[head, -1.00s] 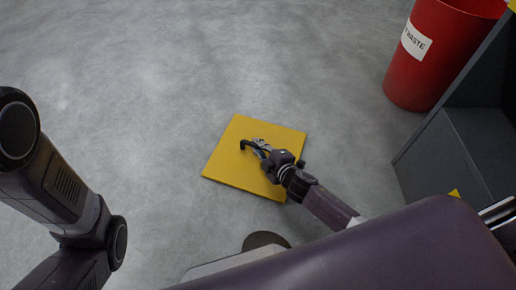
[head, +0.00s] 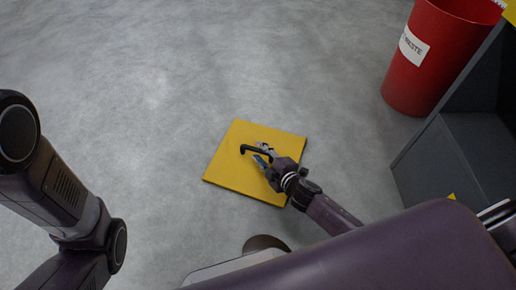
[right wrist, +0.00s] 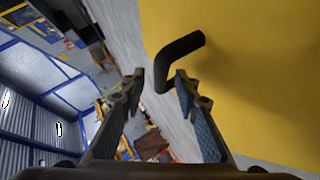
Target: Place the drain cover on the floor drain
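The drain cover is a square yellow plate (head: 228,170) with a black bar handle (head: 250,149). In the head view it appears to lie flat on the grey floor. My right gripper (head: 261,155) is low over the plate at the handle, its fingers spread apart. In the right wrist view, the handle (right wrist: 180,47) rises from the yellow plate (right wrist: 265,70) at and just beyond the open fingertips (right wrist: 160,80); contact cannot be told. No floor drain shows; anything under the plate is hidden. My left gripper is out of view; only its arm shows.
A red waste bin (head: 428,75) stands at the upper right. A dark grey cabinet or stand (head: 450,150) is at the right edge. The floor (head: 150,80) left of and beyond the plate is clear.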

